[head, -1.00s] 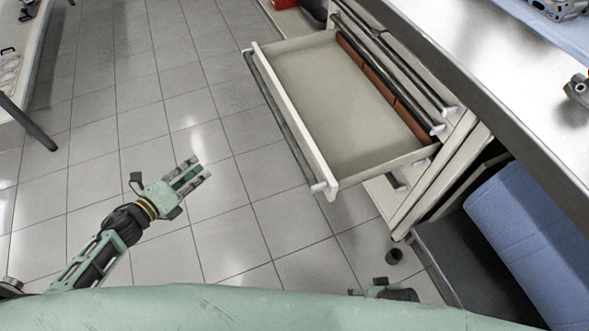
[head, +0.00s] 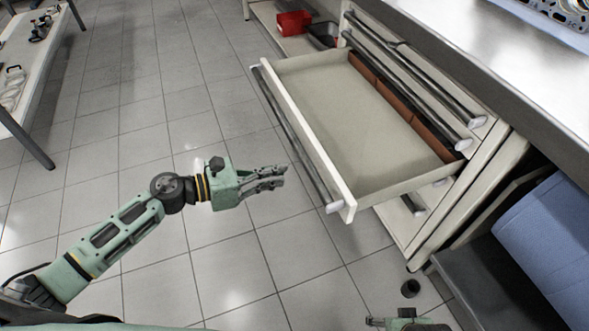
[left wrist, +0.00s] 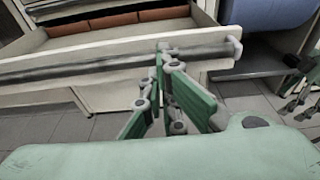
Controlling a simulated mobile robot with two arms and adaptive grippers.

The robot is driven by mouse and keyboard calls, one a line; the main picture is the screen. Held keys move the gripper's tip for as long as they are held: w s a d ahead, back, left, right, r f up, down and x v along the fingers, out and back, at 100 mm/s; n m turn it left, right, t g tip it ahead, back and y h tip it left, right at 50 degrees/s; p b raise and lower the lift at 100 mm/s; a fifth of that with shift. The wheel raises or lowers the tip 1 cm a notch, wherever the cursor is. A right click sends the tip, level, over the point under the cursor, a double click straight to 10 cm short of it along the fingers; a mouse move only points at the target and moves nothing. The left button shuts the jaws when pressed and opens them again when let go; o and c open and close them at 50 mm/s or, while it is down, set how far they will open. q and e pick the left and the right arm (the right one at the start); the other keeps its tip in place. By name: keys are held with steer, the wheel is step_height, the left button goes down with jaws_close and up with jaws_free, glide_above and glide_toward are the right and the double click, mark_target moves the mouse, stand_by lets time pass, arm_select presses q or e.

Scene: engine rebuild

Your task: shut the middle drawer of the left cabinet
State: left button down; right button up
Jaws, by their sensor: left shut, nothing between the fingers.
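The middle drawer (head: 345,120) of the cabinet (head: 440,215) is pulled far out and looks empty except for brown-red dividers or boxes at its back. Its long bar handle (head: 291,140) runs along the front panel. My left gripper (head: 283,177) is shut and empty, in front of the drawer, a short gap left of the handle in the head view. In the left wrist view the shut fingers (left wrist: 163,47) overlap the handle (left wrist: 110,66); I cannot tell whether they touch it. My right gripper (head: 372,321) shows only partly at the bottom edge; its jaws are unclear.
A steel worktop (head: 480,60) lies above the cabinet. A blue roll (head: 550,245) is on a dark shelf at right. A red bin (head: 294,22) stands on a low shelf behind. A small dark cup (head: 410,288) is on the floor. The tiled floor left of the drawer is clear.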

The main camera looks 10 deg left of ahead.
arm_select(q)
steer(key=x, duration=0.5)
steer(key=shift+w, duration=0.1)
arm_select(e)
steer(key=shift+s+f, duration=0.15)
steer(key=shift+f, duration=0.5)
arm_select(q)
steer(key=shift+d, duration=0.1)
